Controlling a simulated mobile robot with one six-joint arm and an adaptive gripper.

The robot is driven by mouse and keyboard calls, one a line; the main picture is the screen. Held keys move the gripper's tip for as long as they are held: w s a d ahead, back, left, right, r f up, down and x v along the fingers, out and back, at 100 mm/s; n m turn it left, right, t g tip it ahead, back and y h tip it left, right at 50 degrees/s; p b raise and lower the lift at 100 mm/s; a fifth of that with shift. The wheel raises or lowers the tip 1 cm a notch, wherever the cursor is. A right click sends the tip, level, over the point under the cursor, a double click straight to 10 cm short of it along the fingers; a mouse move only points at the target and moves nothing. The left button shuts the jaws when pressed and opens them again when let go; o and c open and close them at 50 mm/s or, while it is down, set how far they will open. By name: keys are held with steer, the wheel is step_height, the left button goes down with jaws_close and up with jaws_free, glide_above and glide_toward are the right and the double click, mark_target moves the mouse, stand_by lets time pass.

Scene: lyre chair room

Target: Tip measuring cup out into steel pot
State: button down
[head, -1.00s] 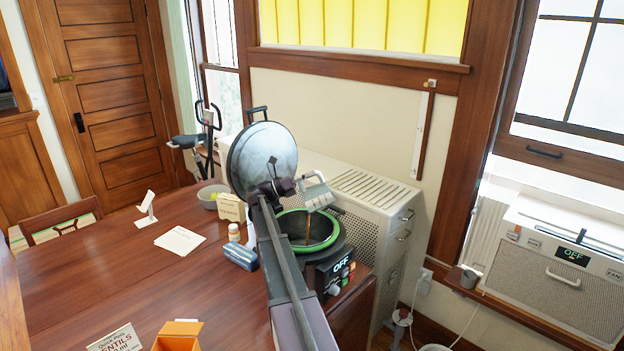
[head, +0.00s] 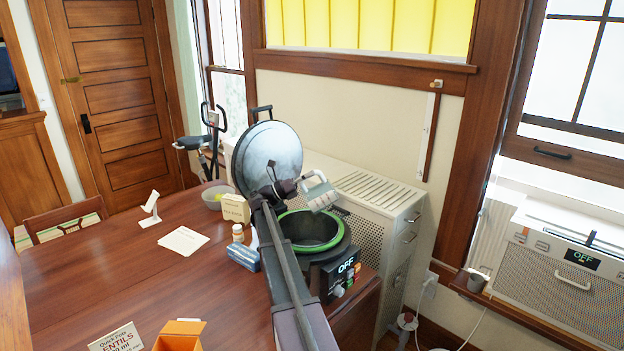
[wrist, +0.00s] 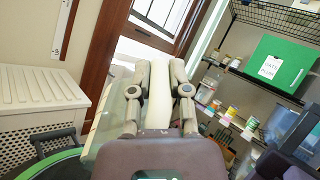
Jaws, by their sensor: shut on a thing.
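The steel pot (head: 312,243), with a green rim and dark inside, sits in a cooker whose display reads OFF. Its round steel lid (head: 270,158) stands open behind it. My gripper (head: 288,188) is shut on the pale measuring cup (head: 317,190), above the pot's far right rim. The cup is tilted; its inside is hidden, and no stream falls from it. In the wrist view, the gripper (wrist: 160,92) has a pale part of the cup (wrist: 161,110) between its fingers. The pot's green rim (wrist: 50,163) shows at lower left there. The pot's contents cannot be made out.
A white perforated cabinet (head: 385,210) stands behind the cooker at right.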

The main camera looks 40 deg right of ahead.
steer(key=shift+w+a, duration=0.15)
steer(key=shift+a, duration=0.1)
steer(key=shift+h, duration=0.3)
steer(key=shift+w+a+f+b, duration=0.1)
steer(key=shift+f+b, duration=0.05)
steer(key=shift+b, duration=0.3)
steer(key=shift+w+a+f+g+h+b, duration=0.2)
steer(key=shift+a+g+h+b, duration=0.15)
steer(key=shift+b, duration=0.2)
steer(key=shift+w+a+g+h+b, duration=0.25)
steer(key=shift+a+b, duration=0.2)
steer(key=shift+b, duration=0.05)
steer(key=shift+w, duration=0.1)
steer(key=shift+w+a+f+b, duration=0.1)
steer(key=shift+a+f+b, duration=0.15)
steer(key=shift+b, duration=0.4)
steer(key=shift+w+a+f+g+h+b, duration=0.1)
steer(key=shift+w+a+g+h+b, duration=0.25)
steer(key=shift+a+g+h+b, duration=0.3)
